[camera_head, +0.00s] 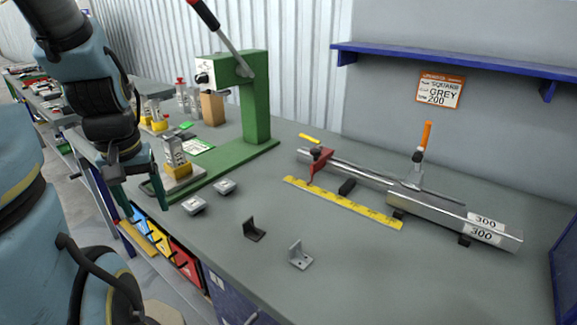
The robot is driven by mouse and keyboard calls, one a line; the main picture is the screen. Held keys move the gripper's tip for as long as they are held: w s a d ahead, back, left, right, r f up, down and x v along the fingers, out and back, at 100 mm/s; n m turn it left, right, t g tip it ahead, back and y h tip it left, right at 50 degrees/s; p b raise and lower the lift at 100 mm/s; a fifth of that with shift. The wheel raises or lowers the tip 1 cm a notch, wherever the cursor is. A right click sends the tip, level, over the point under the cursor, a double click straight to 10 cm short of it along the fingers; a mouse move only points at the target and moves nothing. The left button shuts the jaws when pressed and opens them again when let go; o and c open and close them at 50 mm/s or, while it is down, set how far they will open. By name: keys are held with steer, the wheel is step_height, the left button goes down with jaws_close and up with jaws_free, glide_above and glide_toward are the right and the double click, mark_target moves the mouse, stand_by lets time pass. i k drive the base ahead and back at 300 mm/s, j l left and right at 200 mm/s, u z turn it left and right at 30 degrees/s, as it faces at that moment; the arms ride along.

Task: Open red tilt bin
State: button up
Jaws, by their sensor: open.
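The red tilt bin (185,261) is at the lower left in the head view, below the front edge of the table. It is the rightmost of a row, next to the yellow bin (160,241). Dark bars, which look like handles, cross its front. I cannot tell whether it is tilted out. My gripper (146,208) is open and empty, with its two green fingers pointing down. In the picture it is above and left of the red bin, near the table edge and the blue bin (139,217). No contact with the bins shows.
The grey table (330,285) carries a green press (256,110), small brackets (300,254), a yellow ruler (345,203) and a clamp rail (440,215). A blue cabinet (235,300) is right of the bins. The table's front middle is mostly clear.

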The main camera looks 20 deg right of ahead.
mark_target(186, 260)
steer(key=k+l+u, duration=0.1)
steer(key=k, duration=0.4)
steer(key=l+u, duration=0.1)
steer(key=u, duration=1.5)
